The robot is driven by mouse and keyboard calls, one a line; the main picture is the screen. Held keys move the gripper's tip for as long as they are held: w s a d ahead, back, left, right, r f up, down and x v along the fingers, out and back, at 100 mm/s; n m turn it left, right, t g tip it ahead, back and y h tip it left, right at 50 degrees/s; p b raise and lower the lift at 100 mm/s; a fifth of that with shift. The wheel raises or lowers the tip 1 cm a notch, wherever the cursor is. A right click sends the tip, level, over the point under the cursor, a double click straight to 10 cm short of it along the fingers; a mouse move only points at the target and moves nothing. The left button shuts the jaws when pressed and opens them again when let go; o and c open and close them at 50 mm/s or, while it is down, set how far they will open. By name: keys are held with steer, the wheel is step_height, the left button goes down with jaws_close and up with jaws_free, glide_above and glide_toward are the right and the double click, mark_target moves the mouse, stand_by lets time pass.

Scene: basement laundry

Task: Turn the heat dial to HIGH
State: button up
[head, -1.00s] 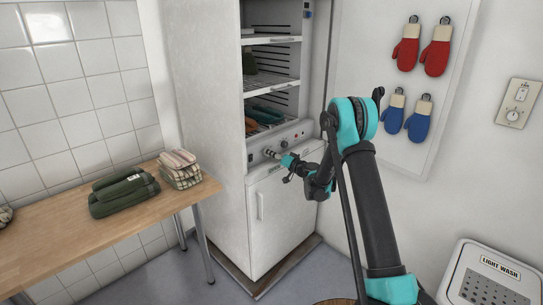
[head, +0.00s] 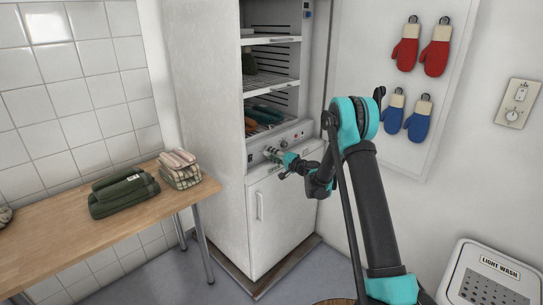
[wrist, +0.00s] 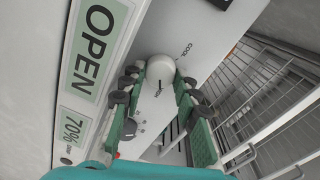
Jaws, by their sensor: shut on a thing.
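The heat dial (wrist: 160,68) is a round pale knob on the white control panel (wrist: 215,28) in the wrist view. A dark pointer mark shows on its near side. The word COOL (wrist: 186,50) is printed beside it; the other small markings are too small to read surely. My gripper (wrist: 159,78) is shut on the dial, one green-padded finger on each side. In the head view my gripper (head: 273,155) is at the panel (head: 290,139) of the tall white cabinet, and it hides the dial there.
An OPEN sign (wrist: 97,35) and a 70% label (wrist: 75,124) are at left in the wrist view. Wire racks (wrist: 265,95) lie at right. The cabinet's open shelves (head: 270,82) are above the panel; a wooden table (head: 95,225) with folded cloths stands left.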

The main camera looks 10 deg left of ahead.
stand_by(0.3)
steer(key=o, duration=1.2)
steer(key=shift+c, duration=0.2)
